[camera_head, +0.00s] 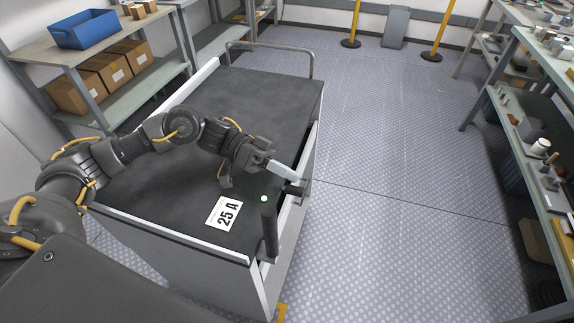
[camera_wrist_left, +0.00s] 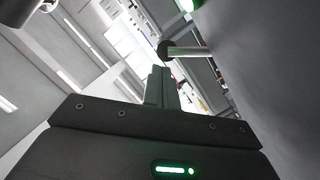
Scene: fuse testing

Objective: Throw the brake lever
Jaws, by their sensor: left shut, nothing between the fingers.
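My left gripper (camera_head: 292,175) reaches over the cart to its right edge in the head view. Its pale fingers are together and empty. In the left wrist view, the closed fingers (camera_wrist_left: 160,88) point up toward a lever (camera_wrist_left: 187,50), a pale rod with a dark round end that sticks out from a grey surface. The fingertips sit just below the dark end; I cannot tell whether they touch. In the head view, a dark knob-like part (camera_head: 299,188) lies right by the fingertips and is probably the lever's end. My right gripper is not in view.
Shelves line the left and right (camera_head: 515,130). The floor (camera_head: 400,170) right of the cart is clear.

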